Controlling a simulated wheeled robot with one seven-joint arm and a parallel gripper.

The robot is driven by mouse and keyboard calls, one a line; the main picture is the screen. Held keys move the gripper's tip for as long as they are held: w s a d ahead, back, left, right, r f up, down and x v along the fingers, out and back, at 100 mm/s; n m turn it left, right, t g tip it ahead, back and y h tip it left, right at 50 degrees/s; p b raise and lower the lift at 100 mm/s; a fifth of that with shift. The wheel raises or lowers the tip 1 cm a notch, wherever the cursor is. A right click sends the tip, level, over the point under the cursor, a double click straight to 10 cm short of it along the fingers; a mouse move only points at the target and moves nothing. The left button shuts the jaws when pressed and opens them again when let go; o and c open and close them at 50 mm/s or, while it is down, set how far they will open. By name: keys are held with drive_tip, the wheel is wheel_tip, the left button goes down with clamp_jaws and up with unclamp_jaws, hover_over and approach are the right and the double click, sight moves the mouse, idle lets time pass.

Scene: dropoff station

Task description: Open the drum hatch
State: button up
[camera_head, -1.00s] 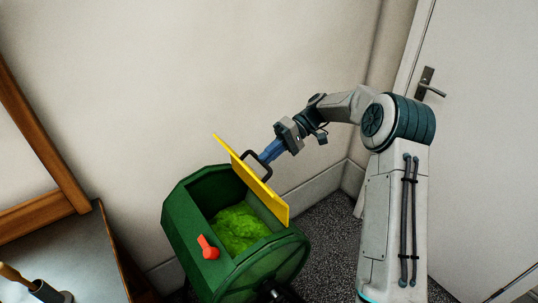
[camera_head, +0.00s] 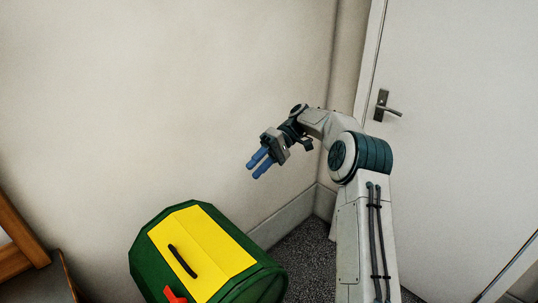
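The green drum (camera_head: 152,245) stands at the lower left of the head view, partly cut off by the bottom edge. Its yellow hatch (camera_head: 212,241) lies closed over the opening, so the inside is hidden. A black handle (camera_head: 183,261) is on the hatch. A red latch (camera_head: 174,296) shows at the hatch's front edge, partly out of frame. My gripper (camera_head: 256,168) is above and to the right of the drum, apart from the hatch and handle. Its two blue fingers are spread with nothing between them.
A wall stands behind the drum. A door with a metal handle (camera_head: 383,106) is at the right, behind my arm. A table (camera_head: 54,281) with a wooden frame (camera_head: 18,228) is at the lower left. Speckled floor (camera_head: 309,254) shows between the drum and my arm.

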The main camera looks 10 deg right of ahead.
drive_tip(key=shift+p+v, duration=1.05)
drive_tip(key=shift+v, duration=1.6)
